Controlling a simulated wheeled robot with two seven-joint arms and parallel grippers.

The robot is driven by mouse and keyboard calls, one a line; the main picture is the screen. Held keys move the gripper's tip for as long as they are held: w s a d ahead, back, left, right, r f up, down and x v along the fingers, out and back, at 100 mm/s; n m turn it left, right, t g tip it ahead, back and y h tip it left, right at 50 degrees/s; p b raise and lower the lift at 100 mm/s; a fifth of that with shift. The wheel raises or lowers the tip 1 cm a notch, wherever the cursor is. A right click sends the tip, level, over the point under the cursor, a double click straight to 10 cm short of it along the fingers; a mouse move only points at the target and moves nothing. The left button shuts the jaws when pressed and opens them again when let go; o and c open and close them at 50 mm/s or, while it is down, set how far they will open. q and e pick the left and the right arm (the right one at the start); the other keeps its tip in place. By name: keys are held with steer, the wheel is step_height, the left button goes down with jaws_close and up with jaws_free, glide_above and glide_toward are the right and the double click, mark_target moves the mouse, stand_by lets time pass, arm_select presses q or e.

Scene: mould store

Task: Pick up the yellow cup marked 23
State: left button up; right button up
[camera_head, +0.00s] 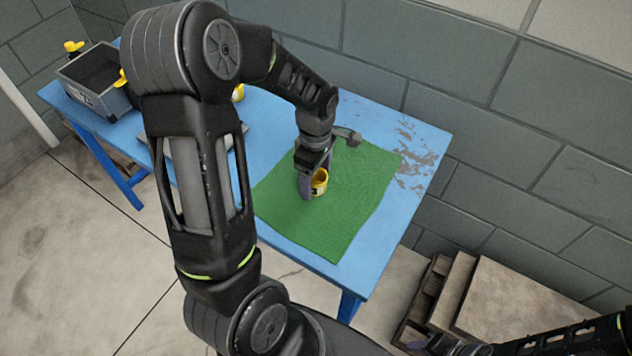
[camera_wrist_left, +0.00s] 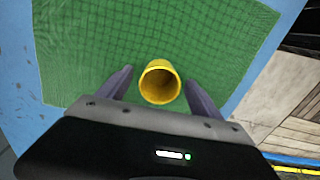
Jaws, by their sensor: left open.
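A yellow cup (camera_head: 320,181) stands on the green mat (camera_head: 335,225) on the blue table, with a dark mark on its side that is too small to read. My left gripper (camera_head: 312,190) is down at the cup, its fingers beside it. In the left wrist view the yellow cup (camera_wrist_left: 160,82) shows its open top and lies between the tips of my open left gripper (camera_wrist_left: 158,85), with green mat visible on both sides. My right arm (camera_head: 560,338) shows at the lower right, and whether its gripper is open or shut is unclear.
A grey bin (camera_head: 97,82) stands at the table's left end, with yellow-topped items near it. Another yellow thing (camera_head: 238,93) is partly hidden behind my left arm. A grey block wall backs the blue table (camera_head: 385,262). Wooden pallets and boards (camera_head: 510,300) lie at the lower right.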

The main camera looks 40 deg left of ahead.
arm_select(q)
steer(key=shift+c, duration=0.3)
steer(key=c, duration=1.4)
step_height(320, 180, up, 10)
steer(key=shift+r+b, duration=0.1)
steer(key=shift+b, duration=0.4)
